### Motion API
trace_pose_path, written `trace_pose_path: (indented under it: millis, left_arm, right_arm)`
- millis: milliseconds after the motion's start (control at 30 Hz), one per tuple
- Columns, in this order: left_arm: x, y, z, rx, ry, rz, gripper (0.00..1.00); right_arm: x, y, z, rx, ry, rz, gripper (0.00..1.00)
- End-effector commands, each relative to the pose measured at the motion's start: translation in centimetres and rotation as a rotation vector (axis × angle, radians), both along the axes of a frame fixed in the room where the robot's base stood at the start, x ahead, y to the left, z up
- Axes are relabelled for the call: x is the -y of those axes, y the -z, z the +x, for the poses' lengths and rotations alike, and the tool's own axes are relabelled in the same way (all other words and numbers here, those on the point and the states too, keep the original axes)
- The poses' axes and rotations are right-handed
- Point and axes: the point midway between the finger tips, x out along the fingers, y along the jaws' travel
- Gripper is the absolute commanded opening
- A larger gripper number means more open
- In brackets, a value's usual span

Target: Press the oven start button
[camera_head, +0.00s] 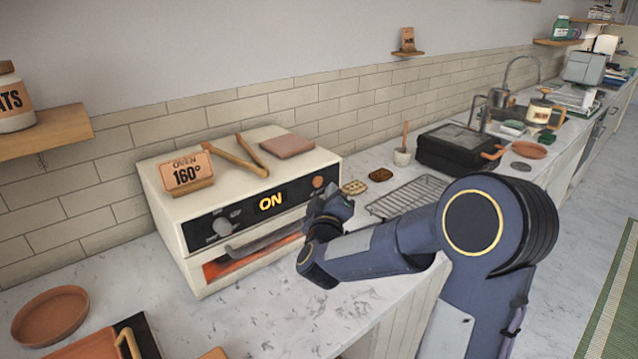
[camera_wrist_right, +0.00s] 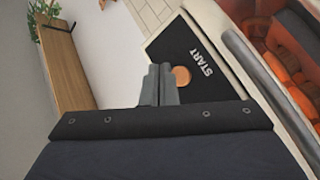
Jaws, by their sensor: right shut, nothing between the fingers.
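The cream oven (camera_head: 176,234) stands on the counter against the tiled wall. Its black panel has a grey knob (camera_head: 222,227), a lit display reading "ON" (camera_head: 271,202) and a round copper start button (camera_head: 319,182) at the right end. My right gripper (camera_head: 322,205) is in front of the oven's right end, just below the button in the head view. In the right wrist view my right gripper (camera_wrist_right: 159,84) has its fingers together and empty, beside the button (camera_wrist_right: 182,76) marked "START" (camera_wrist_right: 201,63). I cannot tell whether they touch. My left gripper is not in view.
A sign reading "OVEN 160°" (camera_head: 187,173), wooden tongs (camera_head: 238,157) and a brown pad (camera_head: 287,146) lie on the oven. A wire rack (camera_head: 408,195) and a black grill (camera_head: 455,150) are right of it. A terracotta plate (camera_head: 50,314) is at the left.

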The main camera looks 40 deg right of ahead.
Motion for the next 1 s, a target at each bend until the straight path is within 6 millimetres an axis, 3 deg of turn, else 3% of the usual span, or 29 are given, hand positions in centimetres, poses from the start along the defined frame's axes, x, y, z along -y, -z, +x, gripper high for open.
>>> trace_pose_path:
  millis: [400, 1000]
  left_arm:
    - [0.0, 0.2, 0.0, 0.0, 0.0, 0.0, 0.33]
    - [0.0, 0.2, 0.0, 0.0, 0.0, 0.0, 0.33]
  right_arm:
    - [0.3, 0.0, -3.6, 0.0, 0.0, 0.0, 0.0]
    - [0.3, 0.0, -3.6, 0.001, 0.0, 0.001, 0.0]
